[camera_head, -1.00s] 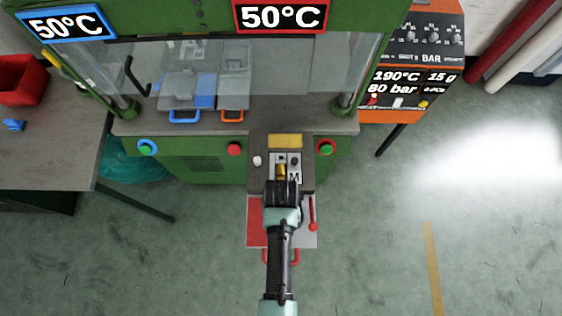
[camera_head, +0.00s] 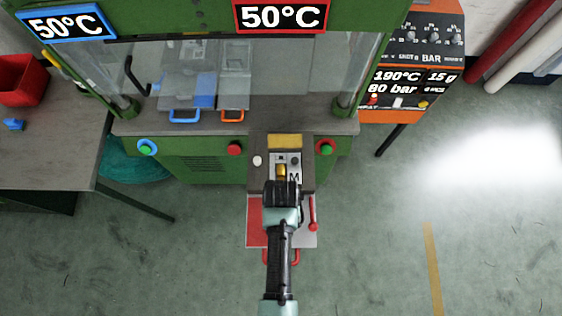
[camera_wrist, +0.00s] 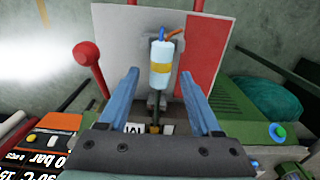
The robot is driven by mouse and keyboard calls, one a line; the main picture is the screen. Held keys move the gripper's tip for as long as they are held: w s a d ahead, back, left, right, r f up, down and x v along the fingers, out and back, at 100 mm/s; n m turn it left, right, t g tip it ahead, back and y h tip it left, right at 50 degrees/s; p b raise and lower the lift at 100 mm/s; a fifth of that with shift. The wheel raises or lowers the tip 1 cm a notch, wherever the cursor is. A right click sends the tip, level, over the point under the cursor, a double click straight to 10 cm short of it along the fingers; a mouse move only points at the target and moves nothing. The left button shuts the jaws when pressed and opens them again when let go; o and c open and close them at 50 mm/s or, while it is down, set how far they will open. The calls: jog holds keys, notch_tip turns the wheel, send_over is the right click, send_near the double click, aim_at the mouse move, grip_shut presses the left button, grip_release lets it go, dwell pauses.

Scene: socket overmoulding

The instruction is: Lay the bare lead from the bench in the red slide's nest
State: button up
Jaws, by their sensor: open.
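My gripper (camera_head: 281,187) is over the red slide (camera_head: 256,222) at the press front. In the wrist view my gripper (camera_wrist: 158,78) is open, with a blue finger on each side. Between the fingers is the lead (camera_wrist: 161,64), a pale cylinder with a yellow band and orange and blue wire ends. The fingers look apart from it. The lead lies in line with the grey nest (camera_wrist: 148,46) on the red and white slide; I cannot tell how fully it is seated. In the head view my gripper hides the lead and nest.
The bench (camera_head: 60,150) at left bears a red bin (camera_head: 22,80) and a small blue part (camera_head: 14,125). The green press (camera_head: 200,165) with clear guards is behind.

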notch_tip(320, 180, up, 13)
jog(key=shift+b, duration=0.4)
dwell(0.6)
jog(key=w+d+r+t+b, duration=0.1)
jog(key=w+r+t+b, duration=0.1)
jog(key=w+r+t, duration=1.3)
jog(key=w+r, duration=0.3)
jog(key=r, duration=0.6)
jog(key=w+r+t, duration=0.1)
jog(key=w+r, duration=0.3)
jog(key=r, duration=0.7)
jog(key=s+r+t, duration=0.3)
jog(key=s+r, duration=0.1)
jog(key=r, duration=0.5)
jog(key=s+r+t+b, duration=0.1)
jog(key=s+r+t, duration=0.3)
jog(key=r, duration=0.5)
jog(key=s+a+r+t+b, duration=0.1)
jog(key=s+r+t, duration=0.3)
jog(key=r, duration=0.5)
jog(key=shift+s+r, duration=0.2)
jog(key=shift+r, duration=0.2)
jog(key=shift+f, duration=0.15)
